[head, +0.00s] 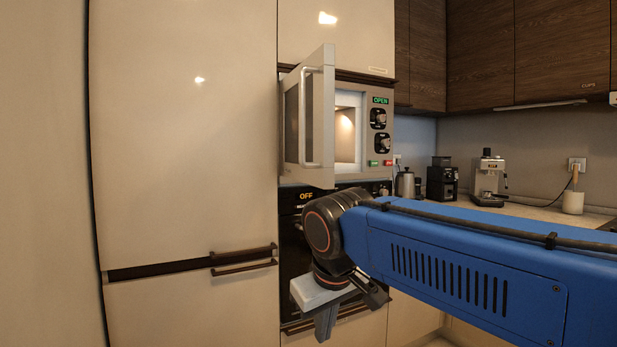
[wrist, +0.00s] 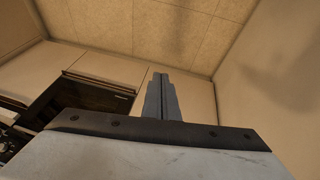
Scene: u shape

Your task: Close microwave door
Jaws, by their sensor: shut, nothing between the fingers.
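The microwave (head: 378,100) is built into the tall cabinet column, and its display reads OPEN. Its door (head: 326,110) stands open, swung out on the left side toward me, with a light vertical handle (head: 309,115) on its face. The lit cavity (head: 346,135) shows to the right of the door. My gripper (head: 325,325) is below the microwave, in front of the oven, apart from the door. In the wrist view my gripper's fingers (wrist: 160,97) are together and empty, pointing up in the picture. The microwave door cannot be made out in the wrist view.
The oven (head: 298,225) sits below the microwave. A tall cream cabinet (head: 190,140) with dark handles (head: 243,262) stands at left. A kettle (head: 405,183), a coffee grinder (head: 442,180) and an espresso machine (head: 489,180) stand on the counter at right.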

